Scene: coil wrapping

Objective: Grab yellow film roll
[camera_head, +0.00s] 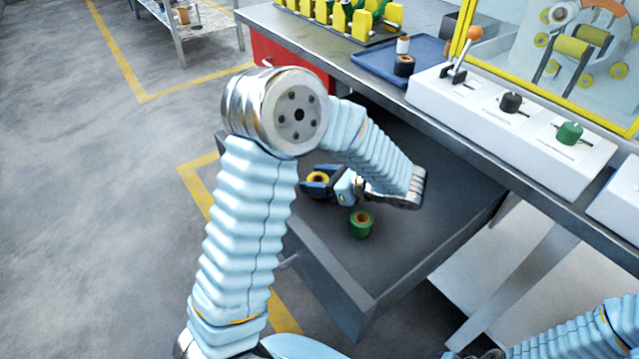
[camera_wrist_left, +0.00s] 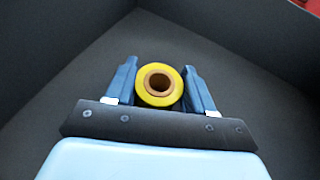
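The yellow film roll (camera_head: 318,178), with a brown core, is inside the open dark grey drawer (camera_head: 420,262). My left gripper (camera_head: 316,182) reaches down into the drawer with its blue fingers on both sides of the roll. In the left wrist view the yellow roll (camera_wrist_left: 159,96) sits between the two fingertips of my left gripper (camera_wrist_left: 160,84). The fingers look close to or touching its sides; a firm grip cannot be told. My right arm shows only at the lower right; its gripper is not visible.
A green roll (camera_head: 361,224) stands in the drawer close to my left gripper. The workbench (camera_head: 345,72) above holds a blue tray (camera_head: 372,66) with a white and a black roll, and a white control panel (camera_head: 520,115) with knobs. Drawer walls surround the gripper.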

